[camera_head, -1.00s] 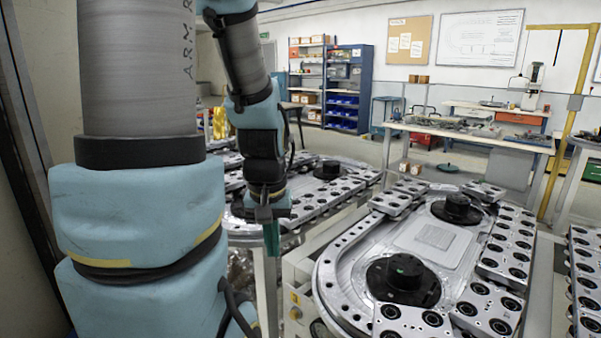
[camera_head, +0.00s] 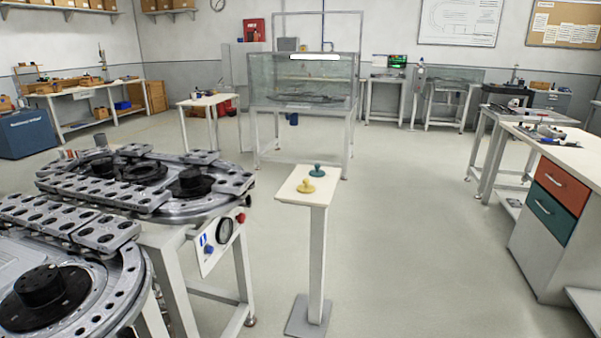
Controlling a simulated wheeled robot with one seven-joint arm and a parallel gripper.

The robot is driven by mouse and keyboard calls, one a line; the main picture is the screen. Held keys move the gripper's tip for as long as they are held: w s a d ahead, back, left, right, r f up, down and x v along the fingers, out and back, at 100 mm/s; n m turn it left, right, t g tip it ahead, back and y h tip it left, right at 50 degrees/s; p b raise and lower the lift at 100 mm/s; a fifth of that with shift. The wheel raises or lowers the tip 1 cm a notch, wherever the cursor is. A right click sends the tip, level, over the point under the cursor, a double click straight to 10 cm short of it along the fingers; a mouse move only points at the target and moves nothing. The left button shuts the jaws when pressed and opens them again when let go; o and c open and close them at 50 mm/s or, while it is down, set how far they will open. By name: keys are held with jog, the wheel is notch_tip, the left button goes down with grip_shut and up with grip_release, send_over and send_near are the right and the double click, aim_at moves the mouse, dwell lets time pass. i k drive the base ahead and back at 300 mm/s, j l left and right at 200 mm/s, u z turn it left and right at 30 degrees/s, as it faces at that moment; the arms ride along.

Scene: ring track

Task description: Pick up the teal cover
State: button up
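A small teal knobbed piece (camera_head: 317,171), which fits the teal cover, stands upright on the cream top of a narrow pedestal (camera_head: 290,189) near the middle of the view. The two look close together but separate. My gripper and arm are not in view now, so nothing shows of the gripper's state.
Ring-track tables (camera_head: 150,205) stand close on the left, with a control panel (camera_head: 222,240) facing the pedestal. A glass-walled case (camera_head: 300,85) is behind. A drawer bench (camera_head: 556,190) stands at right. Open floor (camera_head: 410,240) lies right of the pedestal.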

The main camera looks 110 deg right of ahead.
aim_at(317, 172)
jog(key=k+l+z, duration=0.15)
jog(key=l+z, duration=0.25)
jog(key=k+l+z, duration=0.15)
jog(key=l+z, duration=0.25)
